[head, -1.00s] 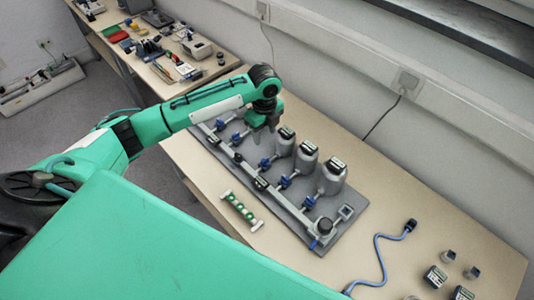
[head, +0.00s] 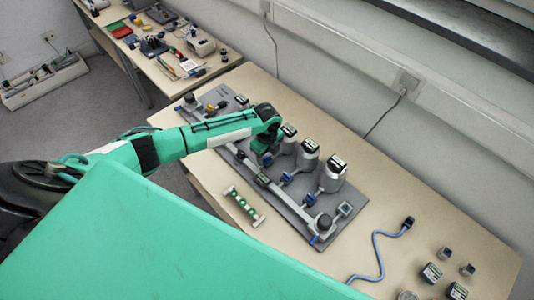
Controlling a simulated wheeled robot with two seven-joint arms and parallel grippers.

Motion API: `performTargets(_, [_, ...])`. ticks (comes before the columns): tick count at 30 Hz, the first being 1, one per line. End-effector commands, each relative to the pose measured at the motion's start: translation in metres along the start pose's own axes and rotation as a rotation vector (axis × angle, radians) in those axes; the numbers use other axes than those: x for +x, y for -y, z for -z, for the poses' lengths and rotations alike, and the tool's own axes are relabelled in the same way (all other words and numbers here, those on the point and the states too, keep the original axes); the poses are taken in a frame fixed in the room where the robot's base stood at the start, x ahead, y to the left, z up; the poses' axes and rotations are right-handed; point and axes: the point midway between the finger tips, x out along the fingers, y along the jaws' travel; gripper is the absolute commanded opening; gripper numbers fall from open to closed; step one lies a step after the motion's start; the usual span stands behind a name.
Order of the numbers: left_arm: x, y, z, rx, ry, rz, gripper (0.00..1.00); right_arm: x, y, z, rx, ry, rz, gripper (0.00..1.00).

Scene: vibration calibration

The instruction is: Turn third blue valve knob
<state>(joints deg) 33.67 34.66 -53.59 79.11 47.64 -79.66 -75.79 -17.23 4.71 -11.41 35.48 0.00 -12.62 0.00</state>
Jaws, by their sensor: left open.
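A grey panel (head: 330,236) on the table carries a pipe with a row of blue valve knobs and silver canisters. The third blue valve knob (head: 267,159) shows just below my left gripper (head: 262,153). The gripper points down over it with its jaws open; whether the fingers touch the knob is too small to tell. Nearer the right end are another blue knob (head: 286,178) and the last blue knob (head: 310,199), both clear of my arm. My left arm hides the knobs toward the panel's left end. My right gripper is out of view.
A green-and-white level-like bar (head: 243,206) lies in front of the panel. A blue cable (head: 377,255) and several small dark-topped containers (head: 431,273) are at right. Silver canisters (head: 333,174) stand close behind the knobs. A second table (head: 175,84) holds tools.

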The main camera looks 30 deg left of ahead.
Motion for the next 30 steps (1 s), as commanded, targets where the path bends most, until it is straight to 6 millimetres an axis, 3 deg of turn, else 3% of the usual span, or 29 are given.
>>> performTargets(6, [0.000, 0.000, 0.000, 0.000, 0.000, 0.000, 0.48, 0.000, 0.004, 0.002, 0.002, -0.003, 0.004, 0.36])
performTargets(13, [0.000, 0.000, 0.000, 0.000, 0.000, 0.000, 0.05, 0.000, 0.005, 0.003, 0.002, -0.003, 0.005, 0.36])
performTargets(23, [-0.002, 0.000, 0.000, -0.039, 0.000, -0.001, 0.05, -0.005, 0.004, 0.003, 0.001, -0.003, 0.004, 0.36])
performTargets(30, [-0.003, 0.000, 0.001, -0.178, -0.002, -0.001, 0.05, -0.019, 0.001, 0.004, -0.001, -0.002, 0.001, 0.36])
